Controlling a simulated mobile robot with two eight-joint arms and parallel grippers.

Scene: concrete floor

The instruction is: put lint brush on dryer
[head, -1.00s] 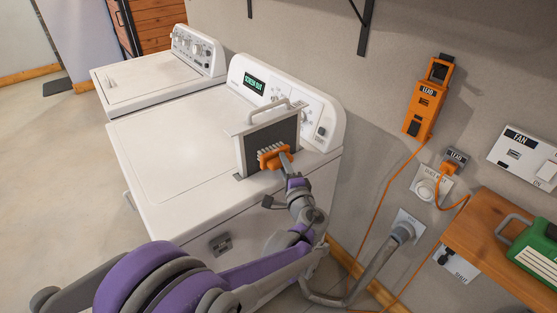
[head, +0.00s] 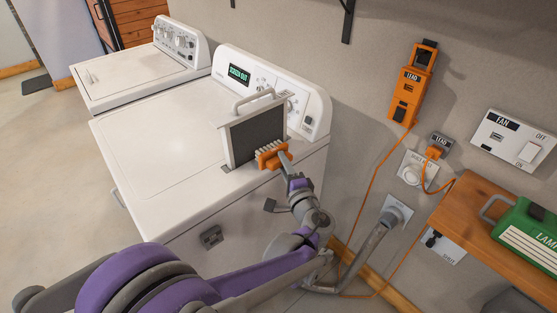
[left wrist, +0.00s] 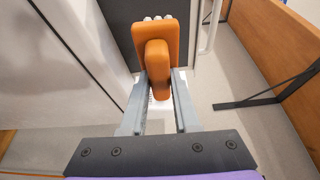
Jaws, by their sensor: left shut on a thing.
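The lint brush (head: 271,155) is orange with pale bristles. My left gripper (head: 284,160) is shut on it and holds it at the lower right edge of the lint screen. The brush also shows in the left wrist view (left wrist: 157,45), its handle between the two grey fingers (left wrist: 160,95). The dryer (head: 160,140) is the white machine in the middle, its panel display lit green. The lint screen (head: 257,135), a dark panel in a pale frame with a handle, stands upright from the dryer's top. I cannot tell whether the bristles touch it. My right gripper is not in view.
A second white machine (head: 130,75) stands to the left. An orange device (head: 410,90) hangs on the wall with a cable. A wooden shelf (head: 470,225) with a green box (head: 525,235) is at right. The dryer's top is clear left of the screen.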

